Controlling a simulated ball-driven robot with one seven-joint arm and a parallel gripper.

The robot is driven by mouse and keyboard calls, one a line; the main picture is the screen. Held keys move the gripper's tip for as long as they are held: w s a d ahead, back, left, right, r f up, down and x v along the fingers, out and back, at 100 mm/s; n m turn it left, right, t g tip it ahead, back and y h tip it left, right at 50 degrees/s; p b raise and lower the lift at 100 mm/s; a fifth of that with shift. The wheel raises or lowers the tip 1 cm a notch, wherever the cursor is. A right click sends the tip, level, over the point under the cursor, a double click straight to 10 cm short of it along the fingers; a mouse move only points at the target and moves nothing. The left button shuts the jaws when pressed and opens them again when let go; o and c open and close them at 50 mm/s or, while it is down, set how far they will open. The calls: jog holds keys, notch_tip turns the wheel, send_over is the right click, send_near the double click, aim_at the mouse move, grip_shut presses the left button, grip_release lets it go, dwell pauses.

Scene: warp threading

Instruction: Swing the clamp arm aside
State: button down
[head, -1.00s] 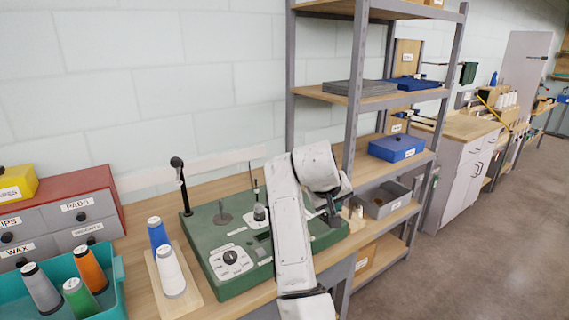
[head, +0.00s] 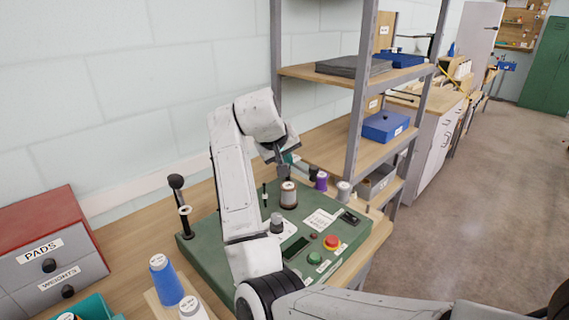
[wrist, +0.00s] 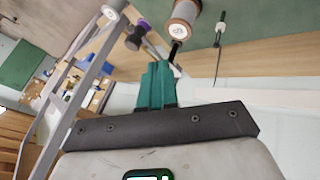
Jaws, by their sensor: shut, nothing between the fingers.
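My gripper (head: 287,160) is above the back right of the green machine base (head: 205,258), behind and above a brown spool (head: 288,195). In the wrist view, my teal fingers (wrist: 158,82) are together and hold nothing. The brown spool (wrist: 186,18) is just beyond the fingertips, with a short dark rod (wrist: 175,49) between them; I cannot tell whether the fingers touch it. A dark hammer-shaped part (wrist: 134,38) lies to the left of the fingertips. I cannot tell for certain which part is the clamp arm. My arm hides part of the base.
A black post (head: 180,205) stands at the base's left. A purple spool (head: 321,181) and a grey one (head: 343,193) stand at its right. A red button (head: 331,242) and green button (head: 314,258) are on the front. A metal shelf (head: 363,100) rises close behind to the right.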

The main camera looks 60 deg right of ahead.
jog(key=x, duration=0.3)
jog(key=p+x, duration=0.1)
jog(key=x, duration=0.2)
jog(key=w+x, duration=0.1)
jog(key=x, duration=0.2)
jog(key=shift+p, duration=0.35)
jog(key=shift+s+d+f+p, duration=0.2)
jog(key=shift+s+d+p, duration=0.3)
jog(key=shift+d, duration=0.45)
jog(key=shift+s+d+f+p, duration=0.2)
jog(key=shift+s+d, duration=0.4)
jog(key=shift+d, duration=0.4)
